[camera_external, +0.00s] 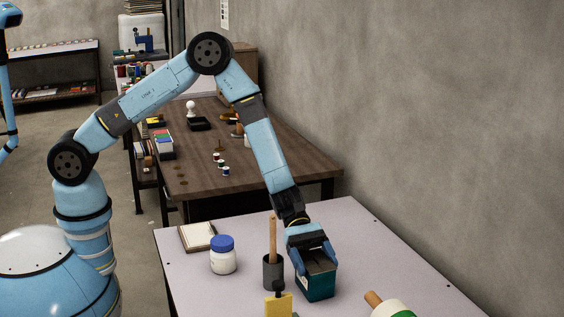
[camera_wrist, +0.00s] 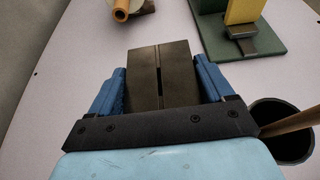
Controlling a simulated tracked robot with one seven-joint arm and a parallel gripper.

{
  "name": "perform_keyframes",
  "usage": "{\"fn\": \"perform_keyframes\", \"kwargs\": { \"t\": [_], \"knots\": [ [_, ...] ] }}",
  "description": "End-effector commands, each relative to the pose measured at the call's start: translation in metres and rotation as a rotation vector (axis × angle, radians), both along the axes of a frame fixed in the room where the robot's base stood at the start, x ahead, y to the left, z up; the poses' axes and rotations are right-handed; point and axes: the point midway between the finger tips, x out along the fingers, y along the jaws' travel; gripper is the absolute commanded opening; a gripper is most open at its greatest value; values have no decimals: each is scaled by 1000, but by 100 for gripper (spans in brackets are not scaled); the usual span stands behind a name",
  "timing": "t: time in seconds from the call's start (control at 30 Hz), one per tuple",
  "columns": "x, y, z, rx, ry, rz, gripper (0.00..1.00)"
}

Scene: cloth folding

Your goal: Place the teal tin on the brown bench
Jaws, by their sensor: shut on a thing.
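The teal tin (camera_external: 317,281) is a box with a dark top, near the middle of the light table (camera_external: 375,232). My gripper (camera_external: 312,252) points down over it, with its blue fingers on either side. In the wrist view my gripper (camera_wrist: 160,88) is shut on the tin's dark slotted top (camera_wrist: 160,70). I cannot tell whether the tin's base touches the table. The brown bench (camera_external: 270,150) stands behind the light table, against the wall side.
A dark cup (camera_external: 272,272) with a wooden handle stands close left of the tin. A blue-lidded jar (camera_external: 223,256), a notepad (camera_external: 196,237) and a yellow block (camera_external: 279,305) are nearby. Thread spools (camera_external: 221,163) and a black tray (camera_external: 199,124) sit on the bench; its near right part is clear.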

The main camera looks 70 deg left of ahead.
Motion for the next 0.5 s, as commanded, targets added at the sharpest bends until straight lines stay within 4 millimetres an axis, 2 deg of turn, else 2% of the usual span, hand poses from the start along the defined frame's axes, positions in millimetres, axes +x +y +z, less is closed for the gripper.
{"fn": "perform_keyframes", "kwargs": {
  "t": [0.1, 0.13, 0.33, 0.5],
  "knots": [
    [0, 0, -1, 0, 0, 0, 38],
    [0, 0, -2, 0, 0, 0, 82],
    [0, 0, -1, 0, 0, 0, 100],
    [0, 0, -1, 0, 0, 0, 100]
  ]
}}
